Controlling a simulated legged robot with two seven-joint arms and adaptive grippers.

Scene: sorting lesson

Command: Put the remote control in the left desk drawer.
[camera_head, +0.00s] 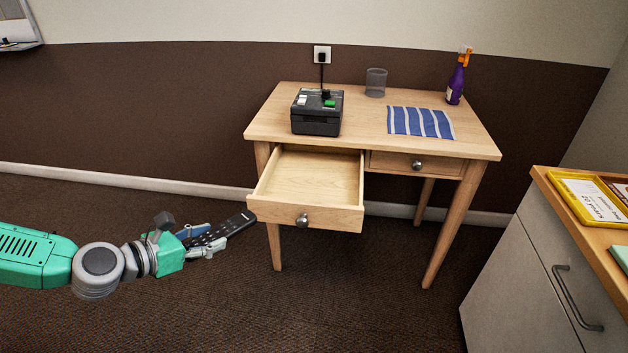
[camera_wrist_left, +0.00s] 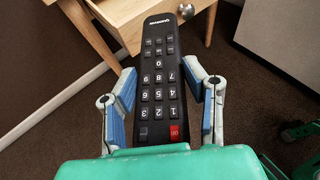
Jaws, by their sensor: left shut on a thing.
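The black remote control (camera_head: 226,229) is held by my left gripper (camera_head: 205,240), which is shut on it. In the left wrist view the remote (camera_wrist_left: 158,75) lies between the two fingers, its keypad facing the camera and its far end near the drawer. The left desk drawer (camera_head: 332,216) is pulled open and looks empty. The remote is to the left of the drawer front, outside it. The drawer also shows at the top of the left wrist view (camera_wrist_left: 128,22). My right gripper is not in the head view.
The right drawer (camera_head: 415,164) is closed. A grey cabinet (camera_head: 540,270) stands at right.

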